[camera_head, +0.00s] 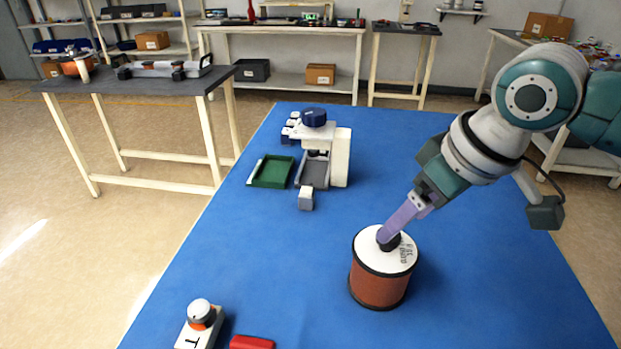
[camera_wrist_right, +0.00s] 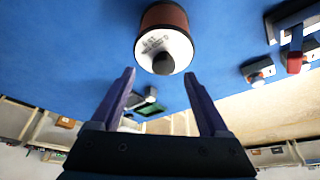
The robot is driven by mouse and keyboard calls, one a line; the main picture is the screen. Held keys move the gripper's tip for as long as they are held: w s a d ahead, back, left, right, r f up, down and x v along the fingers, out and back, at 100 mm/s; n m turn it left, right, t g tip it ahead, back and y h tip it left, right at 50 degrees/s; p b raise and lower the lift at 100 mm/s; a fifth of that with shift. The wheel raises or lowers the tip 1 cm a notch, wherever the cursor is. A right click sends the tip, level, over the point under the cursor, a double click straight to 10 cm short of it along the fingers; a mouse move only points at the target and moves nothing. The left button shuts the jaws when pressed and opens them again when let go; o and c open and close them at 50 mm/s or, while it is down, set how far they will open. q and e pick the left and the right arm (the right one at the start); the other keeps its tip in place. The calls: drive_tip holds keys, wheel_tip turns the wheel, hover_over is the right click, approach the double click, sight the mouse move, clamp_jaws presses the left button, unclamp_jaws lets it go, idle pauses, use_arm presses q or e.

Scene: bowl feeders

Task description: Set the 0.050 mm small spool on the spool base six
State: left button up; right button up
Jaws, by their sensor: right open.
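The spool (camera_head: 379,288) is wound in red-brown, with a white lettered top and a black knob (camera_head: 389,241); it stands upright on the blue table top. The print on it is too small to read surely. My right gripper (camera_head: 385,236) reaches down from the right, its purple fingers at the knob in the head view. In the right wrist view the gripper (camera_wrist_right: 160,78) is open, with the spool (camera_wrist_right: 163,18) ahead and the knob (camera_wrist_right: 163,64) in line between the fingertips. Nothing is held. I cannot make out spool base six. My left gripper is out of view.
A white-and-blue device (camera_head: 341,158) stands further back, beside a green tray (camera_head: 271,172). A small unit with a white-and-orange dome (camera_head: 200,312) and a red object (camera_head: 251,342) lie at the front left. The blue surface (camera_head: 270,255) left of the spool is clear.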

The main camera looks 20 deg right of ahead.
sight(382, 262)
drive_tip(key=b+x, duration=0.1)
drive_tip(key=x, duration=0.3)
drive_tip(key=shift+a+f, duration=0.15)
drive_tip(key=shift+a, duration=0.1)
clamp_jaws()
idle(0.4)
idle(0.6)
drive_tip(key=shift+w, duration=0.1)
